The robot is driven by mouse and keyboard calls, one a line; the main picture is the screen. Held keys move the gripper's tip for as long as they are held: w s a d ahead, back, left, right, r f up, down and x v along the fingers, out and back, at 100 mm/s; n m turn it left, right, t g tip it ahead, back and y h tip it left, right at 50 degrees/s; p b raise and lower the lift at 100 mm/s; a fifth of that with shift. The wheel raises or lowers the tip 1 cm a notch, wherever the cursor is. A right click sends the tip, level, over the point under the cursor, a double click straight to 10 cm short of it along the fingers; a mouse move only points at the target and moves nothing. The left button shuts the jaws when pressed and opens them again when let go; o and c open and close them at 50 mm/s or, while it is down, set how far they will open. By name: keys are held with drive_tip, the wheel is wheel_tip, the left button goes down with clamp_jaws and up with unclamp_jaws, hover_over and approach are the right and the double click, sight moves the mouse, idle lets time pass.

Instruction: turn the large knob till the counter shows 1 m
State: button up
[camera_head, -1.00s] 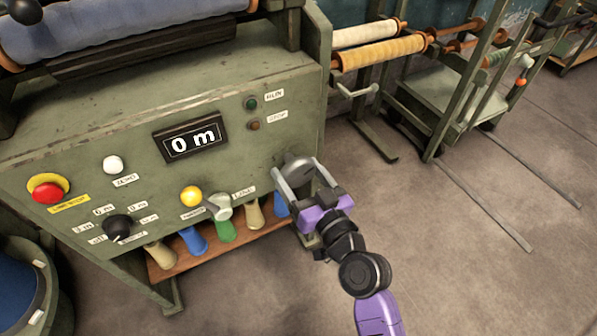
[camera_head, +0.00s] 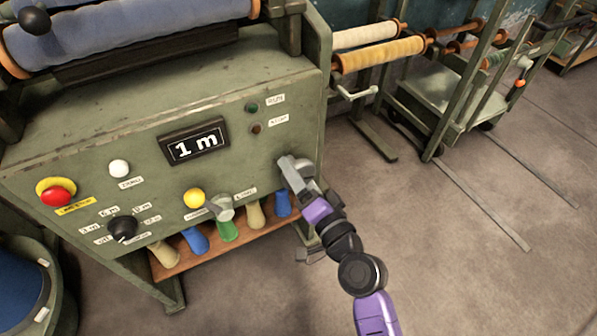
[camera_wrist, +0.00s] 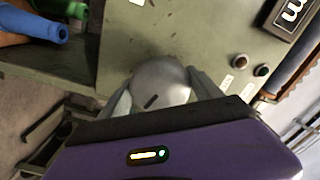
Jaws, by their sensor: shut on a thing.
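The counter (camera_head: 194,145) on the green machine's front panel reads "1 m". The large knob (camera_wrist: 160,86) is a grey metal dome with a dark mark on it, at the panel's lower right. My gripper (camera_wrist: 163,98) is shut on the knob, with one finger on either side of it in the wrist view. In the head view my gripper (camera_head: 291,172) covers most of the knob, and the hand is seen nearly edge-on.
The panel also has a red stop button (camera_head: 55,196), a white button (camera_head: 119,168), a yellow button (camera_head: 194,198), a black selector (camera_head: 122,228) and a grey lever knob (camera_head: 222,208). Cones of thread stand on a shelf below.

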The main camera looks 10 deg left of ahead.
drive_tip(key=shift+m+p, duration=0.55)
drive_tip(key=shift+m, duration=1.75)
drive_tip(key=o, duration=1.4)
drive_tip(key=v, duration=0.7)
drive_tip(key=shift+s+d, duration=0.25)
drive_tip(key=shift+s, duration=0.1)
